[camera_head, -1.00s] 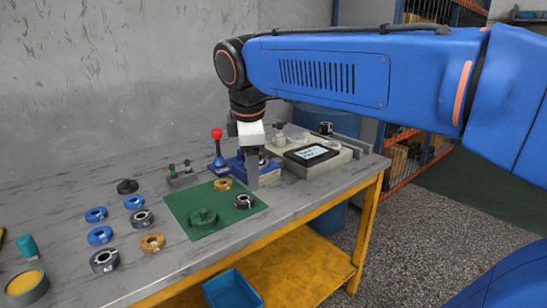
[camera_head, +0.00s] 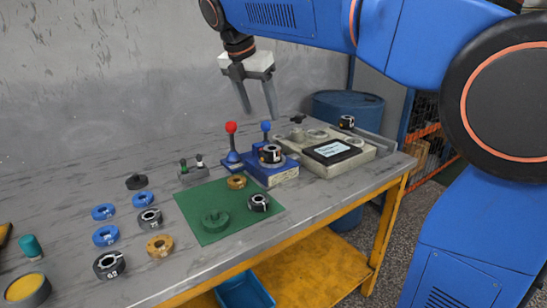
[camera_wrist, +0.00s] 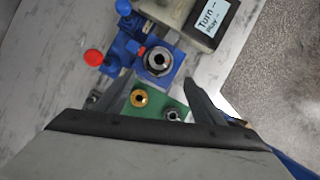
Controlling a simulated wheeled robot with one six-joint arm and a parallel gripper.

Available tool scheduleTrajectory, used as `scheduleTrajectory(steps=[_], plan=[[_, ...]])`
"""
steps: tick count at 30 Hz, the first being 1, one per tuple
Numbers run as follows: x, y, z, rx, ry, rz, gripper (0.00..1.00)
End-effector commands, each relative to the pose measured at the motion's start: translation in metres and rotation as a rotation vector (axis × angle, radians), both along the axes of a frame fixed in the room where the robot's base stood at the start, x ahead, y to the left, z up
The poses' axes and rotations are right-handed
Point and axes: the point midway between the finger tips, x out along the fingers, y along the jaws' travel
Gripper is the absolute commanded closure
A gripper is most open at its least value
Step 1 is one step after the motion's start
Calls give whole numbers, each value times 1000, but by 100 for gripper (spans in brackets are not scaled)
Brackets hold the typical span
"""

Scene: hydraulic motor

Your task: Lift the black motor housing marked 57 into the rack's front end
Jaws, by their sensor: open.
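My gripper (camera_head: 260,112) is open and empty, raised above the bench with its fingers pointing down. Below it, a black housing with a pale ring top (camera_head: 270,153) sits upright in the blue fixture (camera_head: 284,174); the wrist view shows this housing (camera_wrist: 158,61) ahead, between the finger lines. Other dark housings are one on the green mat (camera_head: 258,203), two at the left (camera_head: 149,219) (camera_head: 109,265), and one at the back right (camera_head: 346,122) by a grey rail (camera_head: 376,142), possibly the rack. I cannot read 57 on any of them.
A red-knobbed lever (camera_head: 231,130) and a blue-knobbed lever (camera_head: 266,128) stand by the fixture. A grey station with a screen (camera_head: 330,151) is to its right. Blue and brass rings (camera_head: 159,245) lie around the green mat (camera_head: 205,235).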

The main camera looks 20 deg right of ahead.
Motion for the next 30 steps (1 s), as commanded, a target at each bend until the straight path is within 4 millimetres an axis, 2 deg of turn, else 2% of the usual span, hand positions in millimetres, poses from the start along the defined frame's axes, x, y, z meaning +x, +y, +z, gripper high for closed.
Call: scheduleTrajectory(steps=[3,12,22,30], plan=[[5,-7,-21,-1,2,-2,38],[17,-22,-66,0,1,-3,38],[22,-28,-87,1,1,-2,38],[31,-37,-120,0,1,-3,38]])
